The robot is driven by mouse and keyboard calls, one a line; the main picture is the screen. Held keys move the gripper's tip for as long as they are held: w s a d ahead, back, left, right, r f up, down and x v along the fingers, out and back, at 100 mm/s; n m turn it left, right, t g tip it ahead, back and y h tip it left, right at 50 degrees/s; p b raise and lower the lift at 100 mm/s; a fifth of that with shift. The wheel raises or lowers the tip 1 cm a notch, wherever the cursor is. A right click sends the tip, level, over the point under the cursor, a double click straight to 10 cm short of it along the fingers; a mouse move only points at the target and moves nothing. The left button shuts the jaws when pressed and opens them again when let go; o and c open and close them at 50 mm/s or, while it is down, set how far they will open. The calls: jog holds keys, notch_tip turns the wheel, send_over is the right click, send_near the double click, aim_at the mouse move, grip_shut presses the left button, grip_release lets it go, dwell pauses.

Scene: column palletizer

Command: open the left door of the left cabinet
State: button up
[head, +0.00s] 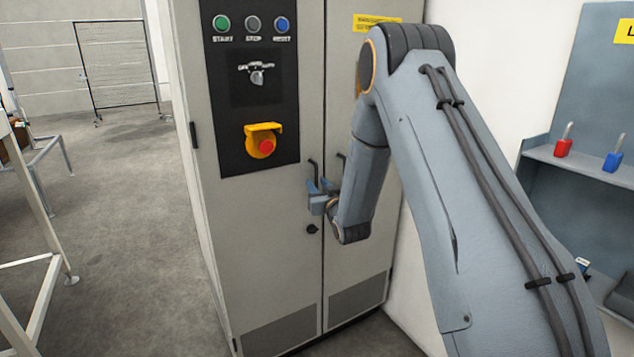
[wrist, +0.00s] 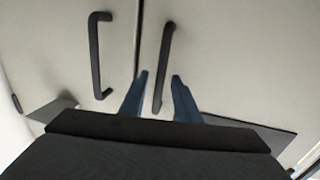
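The grey cabinet's left door (head: 265,260) is shut and carries a control panel and a black handle (head: 312,168). The right door (head: 355,260) is shut beside it, with its handle (head: 341,158) partly hidden by my arm. My gripper (head: 320,186) is at the left door's handle in the head view. In the wrist view my gripper (wrist: 160,82) has its two blue fingers apart, with one black bar handle (wrist: 161,70) between their tips. Gaps show on both sides of the bar. A second handle (wrist: 97,60) stands to the left there, outside the fingers.
The control panel (head: 248,100) has a protruding red emergency stop (head: 266,146) with a yellow shroud above the handles. A blue-grey shelf (head: 590,165) with padlocks stands at the right. The floor left of the cabinet (head: 130,200) is open, with a metal frame (head: 45,300) at the far left.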

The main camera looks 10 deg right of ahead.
jog(key=shift+w+a, duration=0.1)
jog(key=shift+w, duration=0.65)
grip_shut()
